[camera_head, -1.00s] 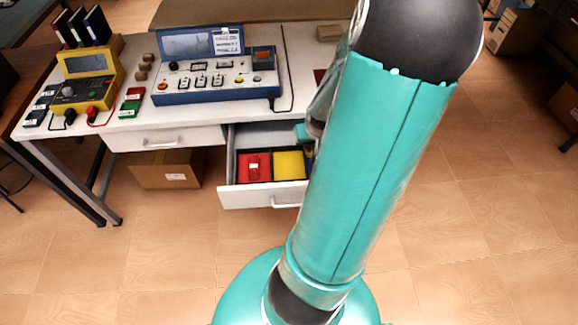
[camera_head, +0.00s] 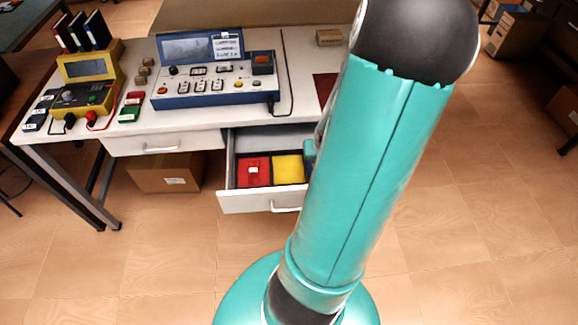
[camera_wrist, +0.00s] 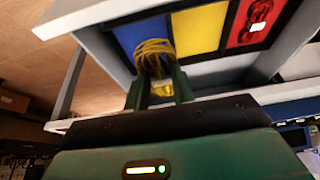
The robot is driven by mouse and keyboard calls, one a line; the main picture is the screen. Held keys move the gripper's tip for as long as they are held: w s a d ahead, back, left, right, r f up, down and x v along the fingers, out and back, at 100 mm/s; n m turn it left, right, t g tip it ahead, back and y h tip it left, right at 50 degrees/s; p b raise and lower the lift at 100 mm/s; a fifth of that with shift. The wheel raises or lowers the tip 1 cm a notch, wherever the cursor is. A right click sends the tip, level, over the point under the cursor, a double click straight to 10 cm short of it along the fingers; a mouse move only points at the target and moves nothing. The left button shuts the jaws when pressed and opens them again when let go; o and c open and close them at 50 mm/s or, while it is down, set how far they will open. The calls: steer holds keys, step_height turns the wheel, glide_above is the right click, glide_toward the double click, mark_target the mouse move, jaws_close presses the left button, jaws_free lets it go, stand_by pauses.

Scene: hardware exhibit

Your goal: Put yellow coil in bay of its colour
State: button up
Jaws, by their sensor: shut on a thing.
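The yellow coil (camera_wrist: 153,48) is held between the fingers of my gripper (camera_wrist: 160,78) in the wrist view. In the head view my arm hides the coil, the blue bay and most of my gripper.
A red coil (camera_wrist: 257,14) lies in the red bay (camera_wrist: 240,38) beside the yellow bay. The drawer's walls stand around the bays. Above is the white desk (camera_head: 130,137) with a blue instrument panel (camera_head: 213,90) and a yellow meter (camera_head: 85,90). A cardboard box (camera_head: 165,172) sits underneath.

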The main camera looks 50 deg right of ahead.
steer(key=w+f, duration=0.2)
steer(key=w, duration=0.1)
steer(key=w+a+f, duration=0.1)
steer(key=w+f, duration=0.5)
steer(key=w, duration=0.1)
steer(key=shift+a+f, duration=0.1)
steer(key=shift+a, duration=0.1)
steer(key=shift+w+f, duration=0.15)
steer(key=shift+f, duration=1.45)
steer(key=shift+f, duration=0.6)
steer(key=o, duration=1)
steer(key=shift+r, duration=0.2)
steer(key=v, duration=1.3)
steer(key=shift+w+d, duration=0.1)
steer(key=shift+d, duration=0.05)
